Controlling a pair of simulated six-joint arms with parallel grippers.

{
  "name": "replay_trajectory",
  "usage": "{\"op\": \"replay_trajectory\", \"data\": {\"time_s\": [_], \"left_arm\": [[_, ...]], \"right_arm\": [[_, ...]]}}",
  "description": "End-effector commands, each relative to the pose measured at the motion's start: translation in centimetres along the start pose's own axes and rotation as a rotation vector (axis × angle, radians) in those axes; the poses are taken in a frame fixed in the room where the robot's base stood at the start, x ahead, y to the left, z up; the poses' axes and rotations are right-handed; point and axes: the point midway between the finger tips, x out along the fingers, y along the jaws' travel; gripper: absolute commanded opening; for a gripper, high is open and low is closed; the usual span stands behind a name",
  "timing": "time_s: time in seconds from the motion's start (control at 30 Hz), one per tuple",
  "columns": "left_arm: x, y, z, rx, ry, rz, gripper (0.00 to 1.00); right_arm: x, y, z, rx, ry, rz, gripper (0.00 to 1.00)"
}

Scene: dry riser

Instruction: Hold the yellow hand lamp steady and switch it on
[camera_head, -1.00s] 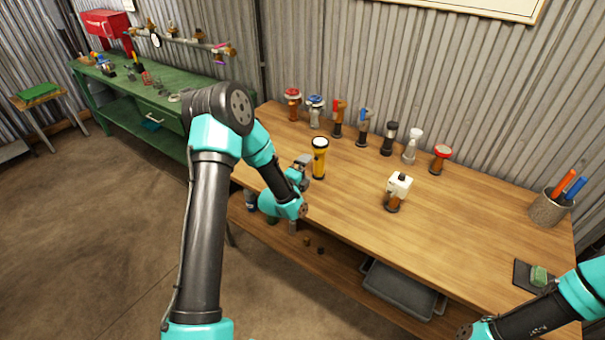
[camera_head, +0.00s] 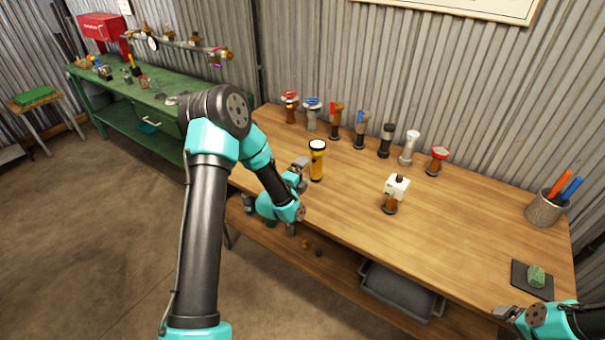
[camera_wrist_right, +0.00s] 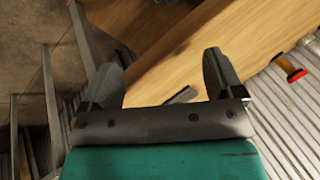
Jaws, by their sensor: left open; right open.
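The yellow hand lamp (camera_head: 317,161) stands upright near the left end of the wooden bench in the head view, with a black top band and a pale lens. My left gripper (camera_head: 300,168) is open just to the left of the lamp; whether a finger touches it I cannot tell. The lamp's switch is too small to make out. My right gripper (camera_head: 508,313) is at the bench's front right, far from the lamp. In the right wrist view my right gripper (camera_wrist_right: 168,80) is open and empty, with the bench's wood beyond it.
A row of valves and fittings (camera_head: 385,140) stands along the bench's back. A white-topped fitting (camera_head: 396,187) stands mid-bench. A pen pot (camera_head: 545,208) and a dark pad (camera_head: 518,276) with a green block (camera_head: 537,276) are at the right. A grey tray (camera_head: 395,290) sits below.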

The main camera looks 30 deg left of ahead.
Motion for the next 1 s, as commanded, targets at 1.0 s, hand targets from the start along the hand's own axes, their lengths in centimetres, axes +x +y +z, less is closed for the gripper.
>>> {"op": "replay_trajectory", "data": {"time_s": [1.0], "left_arm": [[0.0, 0.0, 0.0, 0.0, 0.0, 0.0, 0.97]], "right_arm": [[-8.7, -5.8, -15.9, -0.365, 0.316, -0.062, 0.87]]}}
